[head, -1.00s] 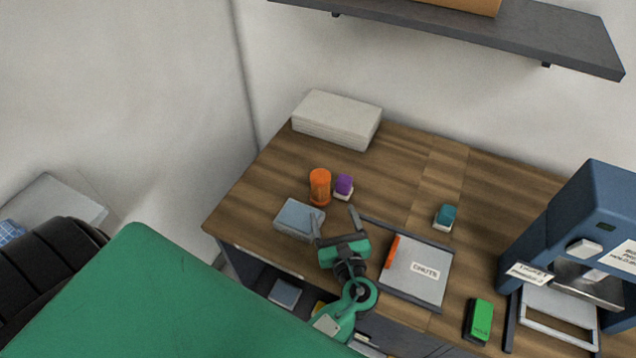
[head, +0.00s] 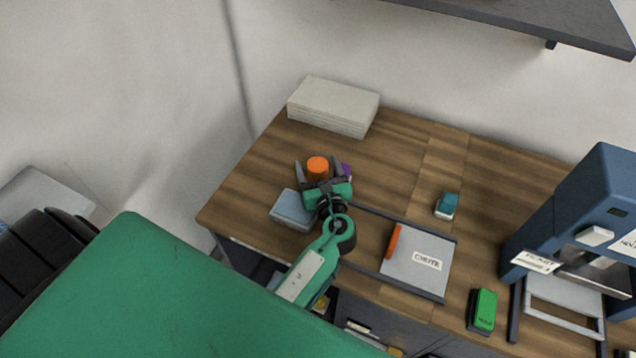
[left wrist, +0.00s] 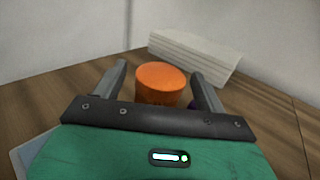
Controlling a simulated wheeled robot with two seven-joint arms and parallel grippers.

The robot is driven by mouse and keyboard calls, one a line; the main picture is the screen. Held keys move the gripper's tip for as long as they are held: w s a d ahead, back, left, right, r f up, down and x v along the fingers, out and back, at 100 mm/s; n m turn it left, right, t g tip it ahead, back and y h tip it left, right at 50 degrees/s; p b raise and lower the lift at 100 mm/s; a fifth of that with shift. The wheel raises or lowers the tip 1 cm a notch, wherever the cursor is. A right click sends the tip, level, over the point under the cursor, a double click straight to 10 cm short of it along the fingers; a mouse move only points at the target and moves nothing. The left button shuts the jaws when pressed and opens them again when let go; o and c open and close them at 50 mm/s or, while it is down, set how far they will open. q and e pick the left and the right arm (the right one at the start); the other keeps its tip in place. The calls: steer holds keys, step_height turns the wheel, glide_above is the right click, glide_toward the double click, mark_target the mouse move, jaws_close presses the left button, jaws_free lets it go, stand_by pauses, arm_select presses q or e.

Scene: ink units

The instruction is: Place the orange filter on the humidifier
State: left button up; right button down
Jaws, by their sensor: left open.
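An orange cylinder (head: 317,166), which looks like the orange filter, stands upright on the wooden desk. My left gripper (head: 318,162) is open, with one finger on each side of the cylinder. In the left wrist view the cylinder's round top (left wrist: 161,77) sits between the two fingers of the gripper (left wrist: 159,72), with a gap on each side. Its lower part is hidden behind the gripper body. I cannot tell for sure which thing is the humidifier. My right gripper is not in view.
A blue-grey box (head: 292,211) lies left of my gripper, and a purple-topped block (head: 347,170) right beside it. A white stack (head: 333,105) stands behind. To the right are a labelled tray (head: 416,265), teal block (head: 447,205), green block (head: 483,311) and blue machine (head: 585,225).

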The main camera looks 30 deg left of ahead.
arm_select(q)
steer(key=x, duration=0.2)
steer(key=shift+w+a+f, duration=0.15)
steer(key=shift+w+a, duration=0.1)
steer(key=shift+a, duration=0.05)
steer(key=shift+s+d, duration=0.1)
steer(key=shift+c, duration=0.8)
steer(key=c, duration=1.4)
